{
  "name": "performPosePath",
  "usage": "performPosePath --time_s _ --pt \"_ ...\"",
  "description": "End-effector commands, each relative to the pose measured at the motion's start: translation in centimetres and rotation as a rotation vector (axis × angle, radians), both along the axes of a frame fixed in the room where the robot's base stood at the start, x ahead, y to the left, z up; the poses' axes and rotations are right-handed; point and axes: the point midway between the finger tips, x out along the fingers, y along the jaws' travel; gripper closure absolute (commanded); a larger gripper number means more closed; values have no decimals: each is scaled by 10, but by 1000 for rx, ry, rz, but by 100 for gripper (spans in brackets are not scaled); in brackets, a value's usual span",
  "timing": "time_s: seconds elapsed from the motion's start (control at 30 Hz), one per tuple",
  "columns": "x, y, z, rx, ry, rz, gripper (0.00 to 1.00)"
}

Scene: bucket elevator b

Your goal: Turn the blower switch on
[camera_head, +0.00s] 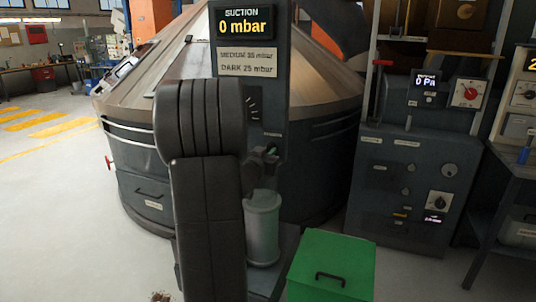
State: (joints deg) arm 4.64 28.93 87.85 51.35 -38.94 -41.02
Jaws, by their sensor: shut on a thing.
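A dark upright panel (271,100) carries a display (242,22) reading "SUCTION 0 mbar". Below it is a plate reading "MEDIUM 35 mbar" and "DARK 25 mbar". A dial with pale tick marks (253,107) is partly hidden behind my dark arm. Under it is a small label, too small to read. My gripper (267,157) is at the lower part of this panel, mostly hidden by my arm. It is shut on a small part there, which looks like the blower switch. The switch's position is hidden.
A grey cylindrical canister (263,228) stands below my gripper. A green box with a black handle (331,268) is at the front. A large conical-topped drum (140,170) stands behind. A grey control cabinet (408,185) is at right.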

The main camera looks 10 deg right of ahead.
Motion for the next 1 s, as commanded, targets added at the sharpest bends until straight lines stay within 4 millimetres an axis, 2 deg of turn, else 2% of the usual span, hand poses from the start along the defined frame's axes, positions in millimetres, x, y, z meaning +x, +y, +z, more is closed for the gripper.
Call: performPosePath --time_s 0.27,1.0 --pt "-1 -1 -3 156 -107 0 100" --pt "-3 -4 -6 739 -500 0 100"
